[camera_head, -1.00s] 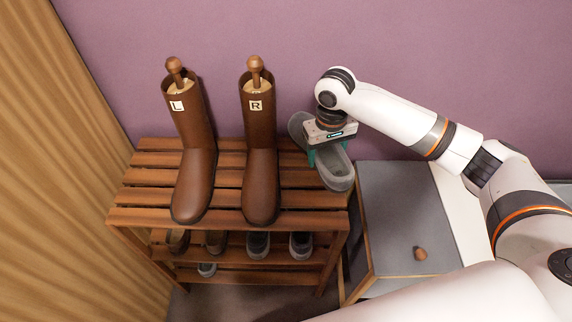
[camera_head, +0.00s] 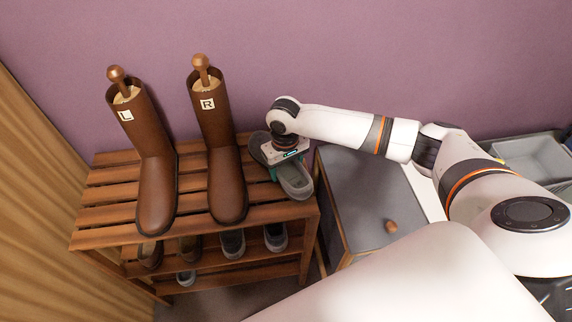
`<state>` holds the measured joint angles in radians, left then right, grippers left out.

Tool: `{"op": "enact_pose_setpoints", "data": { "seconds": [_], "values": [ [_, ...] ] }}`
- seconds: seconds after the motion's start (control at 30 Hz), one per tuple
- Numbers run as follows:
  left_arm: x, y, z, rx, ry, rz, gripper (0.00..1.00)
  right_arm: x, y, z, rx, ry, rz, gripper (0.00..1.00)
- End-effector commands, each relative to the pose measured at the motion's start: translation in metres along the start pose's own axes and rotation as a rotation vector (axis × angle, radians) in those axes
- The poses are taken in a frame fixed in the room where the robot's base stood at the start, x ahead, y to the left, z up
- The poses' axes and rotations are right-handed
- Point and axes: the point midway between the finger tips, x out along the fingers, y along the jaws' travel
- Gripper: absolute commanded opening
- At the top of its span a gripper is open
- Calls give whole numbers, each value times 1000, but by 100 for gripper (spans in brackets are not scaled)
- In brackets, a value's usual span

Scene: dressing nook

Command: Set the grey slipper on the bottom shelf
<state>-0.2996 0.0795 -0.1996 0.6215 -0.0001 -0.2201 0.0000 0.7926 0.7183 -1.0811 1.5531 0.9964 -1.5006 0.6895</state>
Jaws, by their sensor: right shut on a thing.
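The grey slipper (camera_head: 295,182) is at the right end of the rack's top, beside the boots. My right gripper (camera_head: 289,167) is over its middle, shut on it with teal fingers at its sides; whether the slipper touches the slats is unclear. The wooden rack (camera_head: 100,213) has a slatted top and lower shelves. The bottom shelf (camera_head: 235,280) is partly hidden by the upper boards; the grey toe of a shoe or slipper (camera_head: 186,278) shows at its left. My left gripper is not in view.
Two tall brown boots, marked L (camera_head: 153,165) and R (camera_head: 223,150), stand on the rack's top. Several shoes, including a dark one (camera_head: 232,243), fill the shelf below. A grey-topped cabinet (camera_head: 360,190) with a small brown object (camera_head: 391,227) stands to the right, near a grey bin (camera_head: 530,158).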

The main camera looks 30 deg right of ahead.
Motion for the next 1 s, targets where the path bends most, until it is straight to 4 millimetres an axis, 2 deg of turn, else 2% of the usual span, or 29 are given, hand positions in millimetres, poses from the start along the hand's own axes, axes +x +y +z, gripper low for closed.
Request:
{"op": "enact_pose_setpoints", "data": {
  "seconds": [0.13, 0.17, 0.27, 0.3, 0.57, 0.67, 0.77, 1.0],
  "values": [
    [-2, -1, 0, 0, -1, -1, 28, 3, 0, 0, 0, 1, 1, 38],
    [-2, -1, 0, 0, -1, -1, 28, 4, 0, 0, 0, 1, 1, 66],
    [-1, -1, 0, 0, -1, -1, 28, 4, 0, 0, 0, 0, 0, 82],
    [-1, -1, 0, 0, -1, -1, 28, 4, 0, 0, 0, 0, 0, 85],
    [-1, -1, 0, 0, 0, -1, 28, 3, 0, 0, 0, 0, 0, 85],
    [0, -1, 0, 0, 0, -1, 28, -4, 0, 0, 0, -2, 0, 85],
    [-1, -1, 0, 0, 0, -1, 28, -18, 0, 1, 1, -3, 0, 85],
    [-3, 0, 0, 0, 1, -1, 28, -71, 0, 1, 0, -4, 1, 85]
  ]
}}
